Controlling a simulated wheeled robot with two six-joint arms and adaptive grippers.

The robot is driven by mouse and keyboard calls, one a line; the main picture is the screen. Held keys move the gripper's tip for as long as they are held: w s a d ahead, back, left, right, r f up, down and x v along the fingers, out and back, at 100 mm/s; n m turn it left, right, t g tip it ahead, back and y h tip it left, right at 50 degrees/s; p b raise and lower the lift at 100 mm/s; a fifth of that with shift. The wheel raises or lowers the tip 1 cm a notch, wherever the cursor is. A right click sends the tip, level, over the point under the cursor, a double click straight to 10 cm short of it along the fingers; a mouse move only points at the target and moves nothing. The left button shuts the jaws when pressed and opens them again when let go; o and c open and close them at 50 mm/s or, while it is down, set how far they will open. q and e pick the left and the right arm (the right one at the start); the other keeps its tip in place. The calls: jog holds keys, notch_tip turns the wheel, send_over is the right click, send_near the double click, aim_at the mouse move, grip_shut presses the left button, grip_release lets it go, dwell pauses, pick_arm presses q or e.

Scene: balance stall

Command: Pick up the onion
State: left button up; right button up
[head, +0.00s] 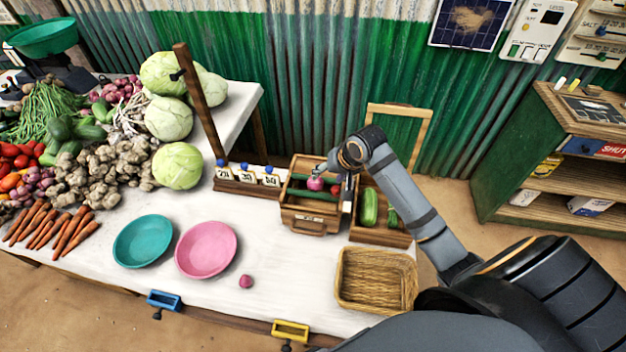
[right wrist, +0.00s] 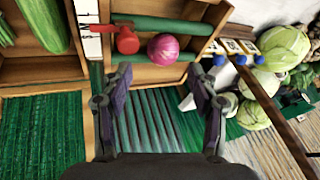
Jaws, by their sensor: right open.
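A round purple-pink onion (head: 315,183) lies in the open wooden box (head: 302,228) on the white table. In the right wrist view the onion (right wrist: 163,46) rests between two green bars, just beyond my fingertips. A smaller round reddish-purple thing (head: 246,281), perhaps another onion, lies on the table in front of the pink plate. My right gripper (right wrist: 158,78) is open and empty, its fingers spread to either side below the onion in that view. In the head view it hangs at the box, partly hidden by its arm. My left gripper is not in view.
A red object (right wrist: 127,40) sits beside the onion in the box. A wooden tray with a green vegetable (head: 369,207) stands to the right. A wicker basket (head: 345,290), pink plate (head: 206,249) and teal plate (head: 143,241) are nearer. A wooden post (head: 200,100) rises left of the box.

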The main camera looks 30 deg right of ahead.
aim_at(318, 182)
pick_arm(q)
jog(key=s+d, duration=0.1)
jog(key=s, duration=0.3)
pick_arm(e)
jog(key=x, duration=0.3)
jog(key=shift+a+r, duration=0.1)
jog(key=shift+a, duration=0.15)
jog(key=x, duration=0.3)
jog(key=shift+w+d+p, duration=0.1)
jog(key=shift+w+p, duration=0.15)
jog(key=shift+p, duration=0.1)
jog(key=x, duration=0.3)
jog(key=c, duration=1.1)
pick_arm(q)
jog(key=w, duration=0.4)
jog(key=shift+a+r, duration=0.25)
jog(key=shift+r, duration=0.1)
pick_arm(e)
jog(key=shift+o, duration=0.2)
